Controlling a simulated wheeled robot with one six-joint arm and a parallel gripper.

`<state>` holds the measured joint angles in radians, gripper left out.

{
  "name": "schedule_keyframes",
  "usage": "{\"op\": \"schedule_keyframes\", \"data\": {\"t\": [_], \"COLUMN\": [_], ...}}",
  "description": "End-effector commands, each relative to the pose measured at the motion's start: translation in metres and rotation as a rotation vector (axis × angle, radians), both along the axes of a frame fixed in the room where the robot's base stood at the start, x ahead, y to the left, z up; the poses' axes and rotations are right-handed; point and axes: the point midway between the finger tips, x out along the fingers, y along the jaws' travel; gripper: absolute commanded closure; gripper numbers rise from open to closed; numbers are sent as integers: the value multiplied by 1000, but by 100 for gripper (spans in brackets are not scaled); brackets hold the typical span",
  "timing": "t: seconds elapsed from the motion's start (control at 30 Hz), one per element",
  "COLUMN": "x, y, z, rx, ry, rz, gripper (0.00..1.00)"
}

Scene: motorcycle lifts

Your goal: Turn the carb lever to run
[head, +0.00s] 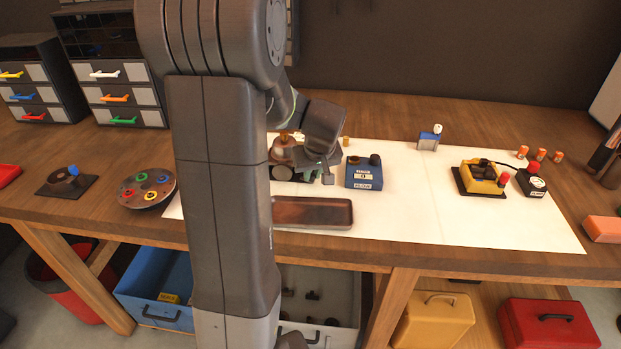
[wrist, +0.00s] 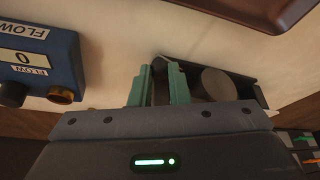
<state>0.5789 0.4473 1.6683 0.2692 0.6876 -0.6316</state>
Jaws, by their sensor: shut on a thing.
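My gripper (wrist: 158,70) shows two green fingers close together in the wrist view. They are shut on a small dark part, most likely the carb lever, at the left end of a dark fixture (wrist: 245,88) with a grey round body (wrist: 218,84). The lever's shape and any run mark are hidden between the fingers. In the head view my gripper (head: 312,174) is low over the white mat, at a brown and dark round fixture (head: 284,153) partly hidden by my arm. I cannot tell the lever's position.
A blue flow box (head: 364,175) stands close right of my gripper. A dark brown tray (head: 315,212) lies in front. A yellow device (head: 482,180) and a black red-knobbed unit (head: 532,183) sit farther right. The white mat (head: 410,215) is clear between.

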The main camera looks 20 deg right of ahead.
Motion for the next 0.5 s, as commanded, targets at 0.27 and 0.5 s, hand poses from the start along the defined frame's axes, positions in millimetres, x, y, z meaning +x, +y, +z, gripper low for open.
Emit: {"op": "schedule_keyframes", "data": {"t": [0.27,0.5], "x": [5,8], "y": [-7,-9], "z": [-3,-1], "rx": [-3,-2], "ry": [-3,-1], "rz": [210,324], "gripper": [100,100]}}
